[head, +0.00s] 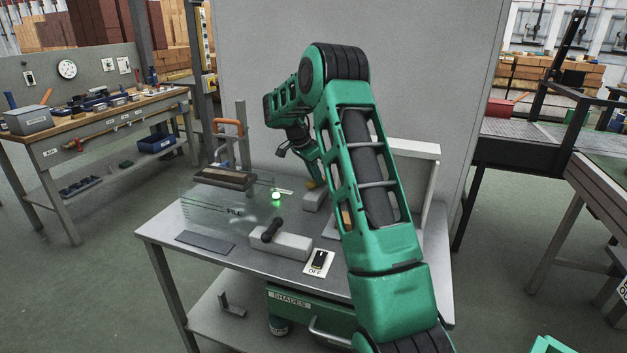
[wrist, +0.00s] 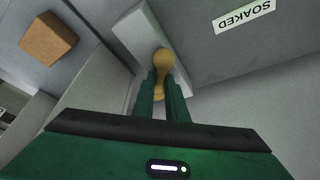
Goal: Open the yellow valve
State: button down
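The yellow valve (wrist: 161,62) shows in the wrist view as a rounded yellow handle on a pale grey block (wrist: 133,33). My gripper (wrist: 163,85) has its two green fingers close on either side of the handle's narrower part, and they look shut on it. The rounded end shows beyond the fingertips. In the head view only a small bit of the yellow valve (head: 311,184) shows, on its grey block (head: 313,200) at the back of the metal table. My gripper (head: 313,174) reaches down to it there, partly hidden by my arm.
A second grey block with a black handle (head: 272,230) stands nearer on the table (head: 170,228), beside an OFF switch (head: 318,262). An orange-brown block (wrist: 48,38) lies near the valve.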

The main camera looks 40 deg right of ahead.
jog(key=shift+a, duration=0.3)
jog(key=shift+s+d, duration=0.1)
jog(key=shift+d, duration=0.05)
jog(key=shift+s+d+n, duration=0.1)
jog(key=shift+d+n, duration=0.05)
jog(key=shift+n, duration=0.45)
jog(key=n+t, duration=0.1)
jog(key=n, duration=0.2)
jog(key=shift+s+d+n+t, duration=0.2)
jog(key=shift+n+t, duration=0.1)
jog(key=shift+t, duration=0.1)
jog(key=shift+d+n+t, duration=0.1)
jog(key=shift+n+t, duration=0.4)
jog(key=shift+n, duration=0.9)
jog(key=shift+r, duration=0.1)
jog(key=c, duration=1.8)
grip_release()
jog(key=shift+o, duration=0.2)
